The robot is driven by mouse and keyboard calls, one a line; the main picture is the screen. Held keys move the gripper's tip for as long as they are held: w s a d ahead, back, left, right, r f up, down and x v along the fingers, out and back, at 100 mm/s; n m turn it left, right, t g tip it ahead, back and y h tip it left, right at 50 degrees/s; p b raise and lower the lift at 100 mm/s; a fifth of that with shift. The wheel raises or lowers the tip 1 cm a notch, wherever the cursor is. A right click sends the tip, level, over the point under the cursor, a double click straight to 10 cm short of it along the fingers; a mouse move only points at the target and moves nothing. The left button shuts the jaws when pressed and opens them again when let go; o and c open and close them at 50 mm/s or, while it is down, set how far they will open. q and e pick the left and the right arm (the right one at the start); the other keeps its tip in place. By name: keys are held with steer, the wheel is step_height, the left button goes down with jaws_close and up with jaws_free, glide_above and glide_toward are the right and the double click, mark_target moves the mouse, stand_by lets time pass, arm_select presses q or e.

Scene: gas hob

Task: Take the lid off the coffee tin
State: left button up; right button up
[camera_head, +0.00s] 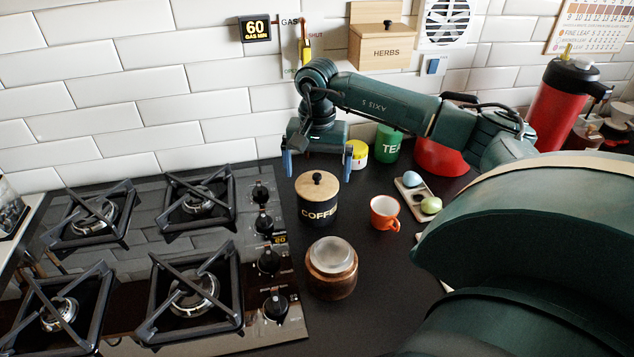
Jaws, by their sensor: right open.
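The coffee tin (318,212) is dark with the word COFFEE on its side and stands upright on the black counter, right of the hob. Its wooden lid (318,184) with a small dark knob (317,178) is on top of it. My right gripper (317,169) is open, with its two blue fingers pointing down. In the picture its fingers are on either side of the knob, at about its height or slightly above. I see no contact with the lid. My left gripper is not in view.
A copper-coloured jar (331,281) stands in front of the tin. An orange cup (384,212) and a tray (418,213) are to the right. A green TEA tin (388,146) and a yellow-lidded pot (357,160) stand behind. The gas hob (150,270) fills the left.

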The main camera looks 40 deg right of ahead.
steer(key=shift+f, duration=1.2)
steer(key=c, duration=0.8)
